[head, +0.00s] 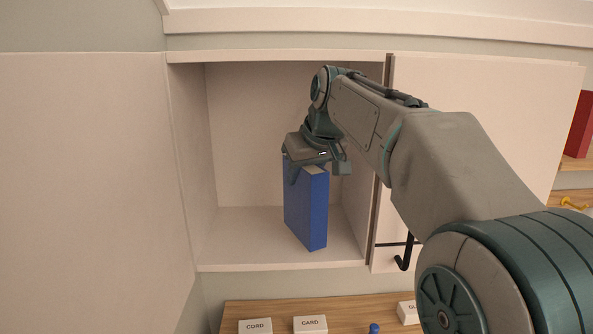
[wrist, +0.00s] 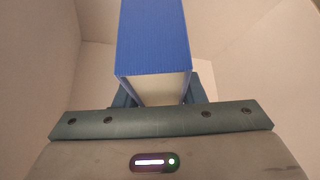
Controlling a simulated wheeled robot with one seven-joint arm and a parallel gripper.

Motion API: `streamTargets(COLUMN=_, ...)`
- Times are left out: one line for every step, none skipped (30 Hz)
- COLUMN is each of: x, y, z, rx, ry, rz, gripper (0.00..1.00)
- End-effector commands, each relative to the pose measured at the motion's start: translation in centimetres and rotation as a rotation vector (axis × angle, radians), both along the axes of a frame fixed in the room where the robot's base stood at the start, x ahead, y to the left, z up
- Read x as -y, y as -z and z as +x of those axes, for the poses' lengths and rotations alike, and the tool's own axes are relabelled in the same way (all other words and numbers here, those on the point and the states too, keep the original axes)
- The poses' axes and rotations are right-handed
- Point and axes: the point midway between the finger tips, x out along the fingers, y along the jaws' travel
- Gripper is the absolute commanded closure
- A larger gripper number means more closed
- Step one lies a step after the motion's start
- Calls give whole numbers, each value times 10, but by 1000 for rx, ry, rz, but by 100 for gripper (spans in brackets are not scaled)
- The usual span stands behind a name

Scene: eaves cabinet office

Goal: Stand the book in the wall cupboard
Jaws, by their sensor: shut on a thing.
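The blue book (head: 306,212) is upright inside the open left compartment of the wall cupboard (head: 287,267). My gripper (head: 317,172) is shut on the top of the book, reaching in from the right. In the wrist view the book (wrist: 152,38) stands between the fingers of my gripper (wrist: 158,98), its pale page edge facing the camera. The book's lower end is near the compartment floor; I cannot tell whether it touches.
The cupboard's left door (head: 95,170) stands open; a closed door (head: 490,85) is on the right. Below, a wooden shelf (head: 270,307) holds white boxes labelled CORD (head: 256,327) and CARD (head: 310,325). A red book (head: 580,125) is at far right. The compartment is otherwise empty.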

Motion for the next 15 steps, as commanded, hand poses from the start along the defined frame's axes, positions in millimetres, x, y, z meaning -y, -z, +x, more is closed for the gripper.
streamTargets(x=-1, y=-2, z=3, rx=3, ry=-1, rz=1, gripper=100)
streamTargets(x=-2, y=-2, z=5, rx=2, ry=-1, rz=0, gripper=100)
streamTargets(x=-4, y=-2, z=9, rx=1, ry=-1, rz=0, gripper=100)
streamTargets(x=-6, y=-2, z=12, rx=1, ry=-1, rz=0, gripper=100)
streamTargets(x=-7, y=-3, z=16, rx=1, ry=-1, rz=0, gripper=100)
streamTargets(x=-9, y=-3, z=22, rx=0, ry=-1, rz=0, gripper=100)
streamTargets(x=-11, y=-3, z=26, rx=0, ry=-1, rz=0, gripper=100)
streamTargets(x=-13, y=-3, z=30, rx=0, ry=-2, rz=-1, gripper=100)
streamTargets(x=-14, y=1, z=32, rx=-1, ry=-1, rz=-1, gripper=100)
streamTargets(x=-13, y=6, z=30, rx=0, ry=-1, rz=0, gripper=100)
streamTargets(x=-13, y=9, z=30, rx=0, ry=-1, rz=0, gripper=100)
streamTargets(x=-13, y=12, z=30, rx=0, ry=-1, rz=0, gripper=100)
streamTargets(x=-13, y=13, z=30, rx=2, ry=-1, rz=0, gripper=100)
streamTargets(x=-13, y=14, z=30, rx=3, ry=-1, rz=1, gripper=100)
streamTargets(x=-13, y=14, z=30, rx=3, ry=-1, rz=1, gripper=100)
